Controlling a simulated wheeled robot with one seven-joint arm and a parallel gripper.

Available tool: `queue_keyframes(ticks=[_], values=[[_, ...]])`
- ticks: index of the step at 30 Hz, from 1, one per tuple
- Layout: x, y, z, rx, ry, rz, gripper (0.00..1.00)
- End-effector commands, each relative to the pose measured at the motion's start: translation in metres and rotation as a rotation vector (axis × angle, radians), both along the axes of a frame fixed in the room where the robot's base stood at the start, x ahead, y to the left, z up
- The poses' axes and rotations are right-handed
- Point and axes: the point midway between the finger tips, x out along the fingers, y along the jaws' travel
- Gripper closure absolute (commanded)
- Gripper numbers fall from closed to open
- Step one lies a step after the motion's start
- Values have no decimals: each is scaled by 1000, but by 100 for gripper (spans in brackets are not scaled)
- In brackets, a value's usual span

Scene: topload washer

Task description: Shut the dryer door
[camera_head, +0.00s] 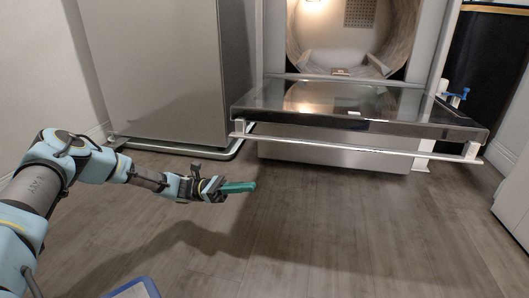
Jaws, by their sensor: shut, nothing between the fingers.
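The dryer door (350,110) is hinged at its bottom edge and lies open, about level, toward me. A light bar handle (360,141) runs along its near edge. Behind it the dryer drum (352,45) is open and lit, and I see no load in it. My gripper (252,186) has teal fingers and is shut and empty. It points right, in front of and below the left end of the door in the picture, apart from the door and the handle.
A grey appliance (155,70) stands left of the dryer, with a low rail at its base. A small blue part (458,97) shows at the door's right end. A white cabinet (513,195) is at the right edge. The wooden floor (330,235) in front is clear.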

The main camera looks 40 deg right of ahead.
Motion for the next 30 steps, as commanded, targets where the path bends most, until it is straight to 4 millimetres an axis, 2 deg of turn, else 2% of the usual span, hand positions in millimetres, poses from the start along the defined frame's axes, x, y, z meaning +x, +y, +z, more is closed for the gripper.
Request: queue_keyframes(ticks=[3,6,14,20,30], values=[[13,-10,-4,-70,200,36,100],[25,-12,-8,-118,321,59,100],[36,-11,-11,-172,443,84,100],[22,-22,7,-171,442,80,100],[-16,-52,62,-169,442,80,100]])
